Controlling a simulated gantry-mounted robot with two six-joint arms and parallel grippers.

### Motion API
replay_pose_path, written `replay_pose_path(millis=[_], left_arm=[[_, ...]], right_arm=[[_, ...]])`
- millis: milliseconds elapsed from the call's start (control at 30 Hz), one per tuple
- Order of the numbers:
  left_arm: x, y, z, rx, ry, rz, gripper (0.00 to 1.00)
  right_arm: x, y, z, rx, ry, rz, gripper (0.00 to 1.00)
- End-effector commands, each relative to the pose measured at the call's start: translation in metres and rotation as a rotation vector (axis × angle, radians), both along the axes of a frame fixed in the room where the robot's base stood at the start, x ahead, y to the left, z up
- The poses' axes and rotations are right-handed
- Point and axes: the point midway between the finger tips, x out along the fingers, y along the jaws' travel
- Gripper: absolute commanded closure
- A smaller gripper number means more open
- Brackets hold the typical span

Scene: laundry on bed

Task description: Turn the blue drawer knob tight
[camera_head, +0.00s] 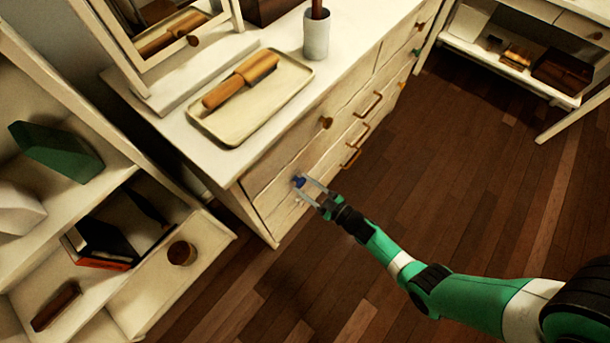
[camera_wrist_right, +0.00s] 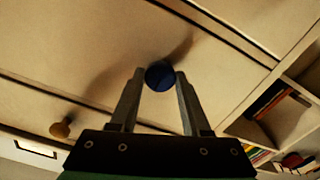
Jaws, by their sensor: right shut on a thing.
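The blue knob (camera_head: 299,181) sits on a drawer front near the left end of the white dresser (camera_head: 262,184). In the right wrist view the blue knob (camera_wrist_right: 160,76) lies between the tips of my two fingers. My right gripper (camera_head: 306,189) reaches in from the right and is shut on the knob; it also shows in the right wrist view (camera_wrist_right: 158,88). The fingers partly cover the knob. My left gripper is not in view.
A tray (camera_head: 232,131) with a wooden brush (camera_head: 240,82) and a white cup (camera_head: 316,36) stand on the dresser top. Brass knobs and handles (camera_head: 353,156) line its front. An open shelf (camera_head: 130,262) stands at left. The wooden floor at right is clear.

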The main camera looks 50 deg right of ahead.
Motion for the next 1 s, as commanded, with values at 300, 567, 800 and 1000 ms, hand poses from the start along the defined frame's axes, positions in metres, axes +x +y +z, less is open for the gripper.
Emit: replay_pose_path(millis=[300, 567, 800, 1000], left_arm=[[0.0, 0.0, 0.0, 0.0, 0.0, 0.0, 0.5], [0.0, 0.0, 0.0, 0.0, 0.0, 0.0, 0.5], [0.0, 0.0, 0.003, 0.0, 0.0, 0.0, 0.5], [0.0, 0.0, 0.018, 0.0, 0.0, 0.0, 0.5]], right_arm=[[0.0, 0.0, 0.0, 0.0, 0.0, 0.0, 0.26], [0.0, 0.0, 0.0, -0.001, 0.0, 0.0, 0.24], [-0.005, -0.001, 0.001, -0.001, 0.002, -0.002, 0.24], [-0.042, -0.003, 0.003, 0.0, 0.003, -0.005, 0.24]])
